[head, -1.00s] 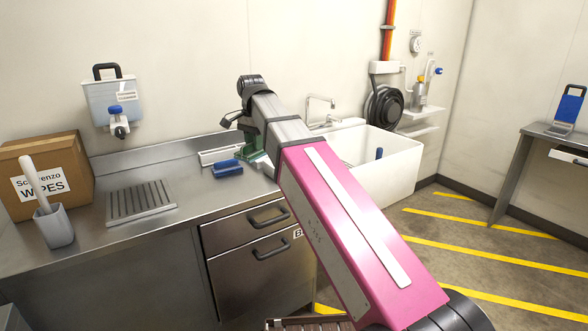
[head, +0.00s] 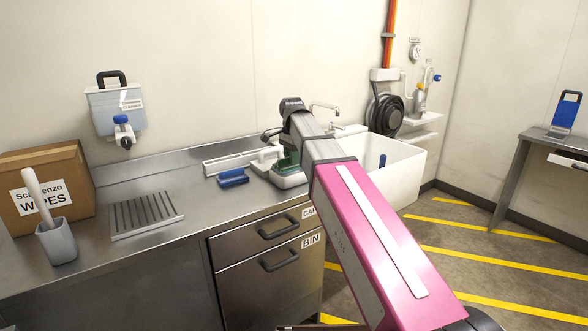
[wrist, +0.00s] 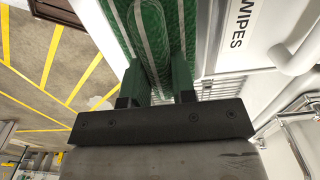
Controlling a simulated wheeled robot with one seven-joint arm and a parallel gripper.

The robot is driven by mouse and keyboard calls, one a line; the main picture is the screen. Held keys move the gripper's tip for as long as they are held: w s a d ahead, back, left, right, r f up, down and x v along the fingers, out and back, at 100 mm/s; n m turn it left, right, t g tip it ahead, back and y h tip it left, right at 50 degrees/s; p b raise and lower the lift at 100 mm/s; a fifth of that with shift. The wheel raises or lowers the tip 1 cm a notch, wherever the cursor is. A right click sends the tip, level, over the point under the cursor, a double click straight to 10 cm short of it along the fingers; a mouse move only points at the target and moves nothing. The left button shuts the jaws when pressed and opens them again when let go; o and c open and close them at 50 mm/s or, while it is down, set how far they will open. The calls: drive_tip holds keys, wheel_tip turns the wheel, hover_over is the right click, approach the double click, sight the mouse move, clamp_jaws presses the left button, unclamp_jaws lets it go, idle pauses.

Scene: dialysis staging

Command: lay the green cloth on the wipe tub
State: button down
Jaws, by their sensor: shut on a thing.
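The green cloth (wrist: 122,28) has pale stripes and hangs in folds between the two dark fingers of my gripper (wrist: 153,88), which is shut on it. In the head view the green cloth (head: 287,160) shows as a small green patch, partly hidden by my arm, over the counter near the sink. A white wipe tub (wrist: 235,52), with WIPES lettering and a white handle, lies right beside the cloth in the wrist view. In the head view a white body (head: 289,180) that looks like the tub shows under the cloth; I cannot tell whether they touch.
A blue brush (head: 232,178) lies on the counter just left of the cloth. A drain grate (head: 146,213), a grey cup (head: 57,242) with a white-handled brush and a cardboard wipes box (head: 70,165) stand further left. The white sink (head: 400,175) is at the right.

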sight(294, 167)
drive_tip(key=shift+w+d+f, duration=0.35)
drive_tip(key=shift+w, duration=0.15)
drive_tip(key=shift+f, duration=2)
drive_tip(key=shift+f, duration=0.1)
drive_tip(key=c, duration=0.9)
unclamp_jaws()
drive_tip(key=shift+c, duration=0.2)
wheel_tip(294, 167, up, 12)
drive_tip(key=shift+r, duration=0.15)
